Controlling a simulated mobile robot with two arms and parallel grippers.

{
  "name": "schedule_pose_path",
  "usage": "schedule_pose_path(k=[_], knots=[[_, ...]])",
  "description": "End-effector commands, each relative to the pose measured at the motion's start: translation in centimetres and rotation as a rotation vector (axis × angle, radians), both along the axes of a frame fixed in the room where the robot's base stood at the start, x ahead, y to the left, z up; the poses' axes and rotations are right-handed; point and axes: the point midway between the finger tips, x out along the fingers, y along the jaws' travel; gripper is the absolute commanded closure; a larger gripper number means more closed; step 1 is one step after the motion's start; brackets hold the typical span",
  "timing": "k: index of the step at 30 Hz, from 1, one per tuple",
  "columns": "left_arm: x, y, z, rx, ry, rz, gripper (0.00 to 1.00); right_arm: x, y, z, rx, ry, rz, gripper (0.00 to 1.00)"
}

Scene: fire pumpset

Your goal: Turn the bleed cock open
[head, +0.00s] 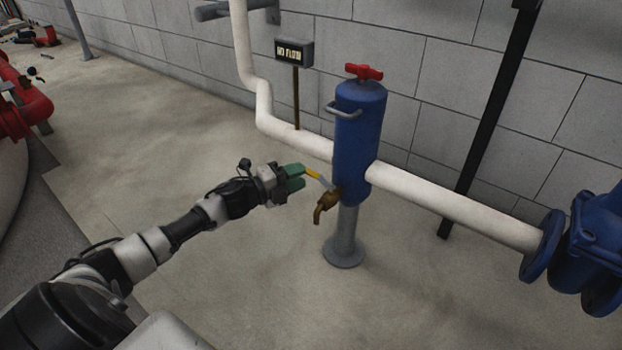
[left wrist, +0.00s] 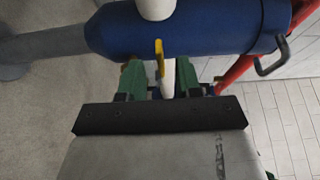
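The bleed cock (head: 325,203) is a brass tap low on the blue upright vessel (head: 358,140), its spout pointing down. Its yellow lever (head: 313,174) slants up and left from the body, toward my left gripper (head: 294,177). In the left wrist view, the yellow lever (left wrist: 159,58) stands between the green fingertips of my left gripper (left wrist: 160,76), with a visible gap on each side. The fingers are open around its end, and I see no clear contact. The brass body is mostly hidden in the wrist view. My right gripper is out of view.
A white pipe (head: 450,208) runs through the vessel to a blue flanged valve (head: 590,245). A red handle (head: 364,72) tops the vessel. The floor in front is clear.

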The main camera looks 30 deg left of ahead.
Motion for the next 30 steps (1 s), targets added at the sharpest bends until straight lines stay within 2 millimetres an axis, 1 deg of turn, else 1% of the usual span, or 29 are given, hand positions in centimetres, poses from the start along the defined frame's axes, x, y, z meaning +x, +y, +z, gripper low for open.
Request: schedule_pose_path(k=[1, 3, 7, 12, 19, 20, 24, 26, 27, 30], knots=[[0.8, -0.4, -0.2, 0.000, -0.004, -0.001, 0.66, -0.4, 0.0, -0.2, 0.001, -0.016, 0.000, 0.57], [1.6, -0.8, -0.2, 0.000, -0.004, -0.001, 0.66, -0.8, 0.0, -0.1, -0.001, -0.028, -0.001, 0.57], [2.6, -1.4, -0.1, -0.001, -0.002, -0.001, 0.66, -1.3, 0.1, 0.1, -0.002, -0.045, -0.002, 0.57], [3.2, -1.6, 0.0, -0.001, 0.000, -0.001, 0.66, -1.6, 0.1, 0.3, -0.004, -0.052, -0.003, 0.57], [3.2, -1.7, 0.0, -0.001, 0.000, -0.001, 0.66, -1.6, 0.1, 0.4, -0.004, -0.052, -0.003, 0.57], [3.2, -1.7, 0.0, -0.001, 0.000, -0.001, 0.68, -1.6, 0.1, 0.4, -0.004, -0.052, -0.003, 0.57], [3.2, -1.7, 0.0, -0.001, 0.000, -0.001, 0.89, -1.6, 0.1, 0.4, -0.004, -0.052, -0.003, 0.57], [3.2, -1.7, 0.0, -0.001, 0.000, -0.001, 0.98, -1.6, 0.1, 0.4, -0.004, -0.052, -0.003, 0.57], [3.2, -1.7, 0.0, -0.001, 0.000, -0.001, 1.00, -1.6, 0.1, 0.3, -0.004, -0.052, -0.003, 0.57], [3.2, -1.7, 0.0, -0.001, 0.000, -0.001, 1.00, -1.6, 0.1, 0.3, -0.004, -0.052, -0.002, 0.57]])
